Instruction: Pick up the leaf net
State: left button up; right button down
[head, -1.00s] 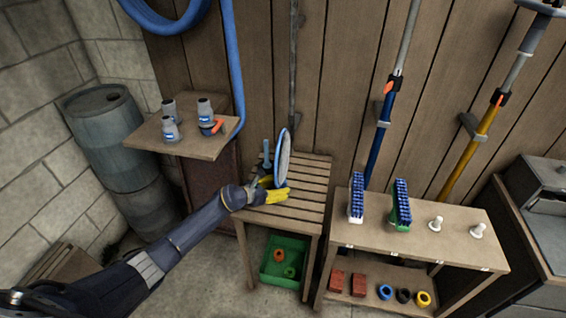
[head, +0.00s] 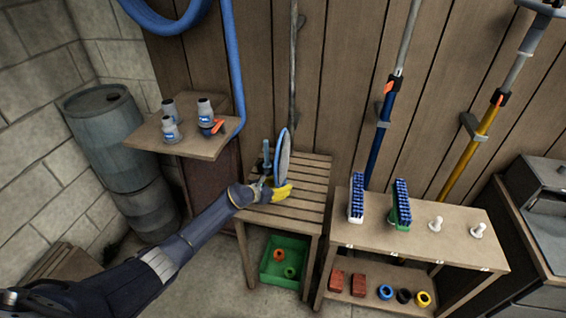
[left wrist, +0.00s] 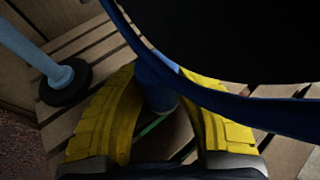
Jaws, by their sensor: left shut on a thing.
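The leaf net (head: 284,157) stands upright on the slatted wooden table in the head view, with a blue round rim and grey mesh, seen nearly edge-on. In the left wrist view its dark blue rim (left wrist: 225,103) curves across the top right, and its short blue socket (left wrist: 155,82) sits between my fingers. My left gripper (head: 281,191), with yellow fingers, is shut on this socket at the bottom of the net; it also shows in the left wrist view (left wrist: 160,110). The socket's lower end is partly hidden. My right gripper is in neither view.
A blue-handled tool with a dark round base (head: 266,158) stands just left of the net. The slatted table (head: 310,185) has bare room to the right. A green crate (head: 283,268) sits below. A bench (head: 375,237) with blue brushes stands on the right.

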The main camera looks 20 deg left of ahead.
aim_at(283, 146)
pick_arm(q)
grip_shut()
jog(key=shift+r, duration=0.1)
notch_tip(283, 146, up, 20)
jog(key=shift+f, duration=0.1)
dwell(0.8)
dwell(0.7)
